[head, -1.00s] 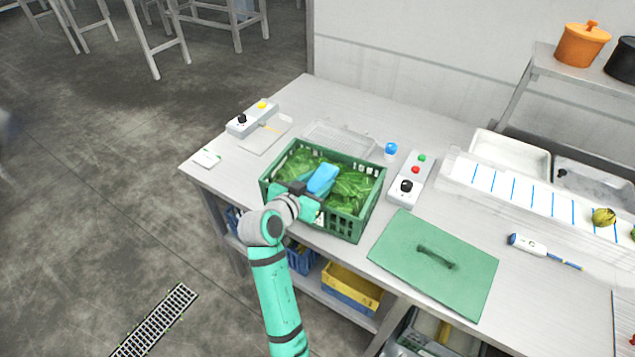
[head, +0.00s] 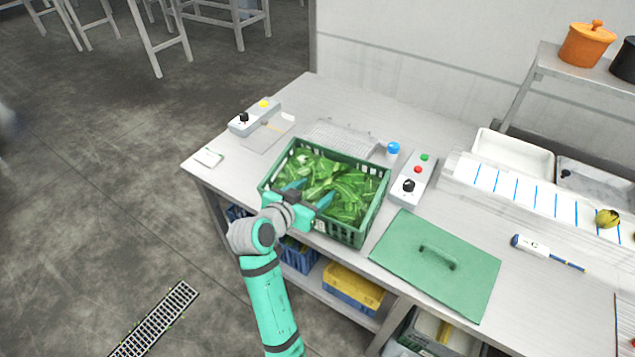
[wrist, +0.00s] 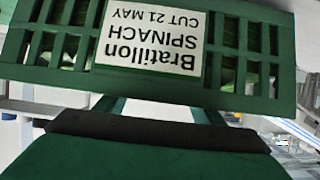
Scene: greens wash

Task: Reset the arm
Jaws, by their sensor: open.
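A green crate (head: 352,235) of leafy greens (head: 335,180) stands on the metal table. My gripper (head: 309,192) is at the crate's near left side, its two teal fingers apart over the greens near the rim. No object shows between the fingers. In the wrist view the crate wall (wrist: 255,40) fills the top, with an upside-down label (wrist: 150,35) reading "Bratillon SPINACH CUT 21 MAY". My fingers show below the wall there, and their far ends are hidden by it. I cannot tell whether they touch the crate.
A green lid (head: 420,280) lies right of the crate. A control box (head: 413,178) and a blue-capped container (head: 393,150) stand behind it. Another control box (head: 255,116) and a wire rack (head: 340,135) are at the back left. Open floor lies left of the table.

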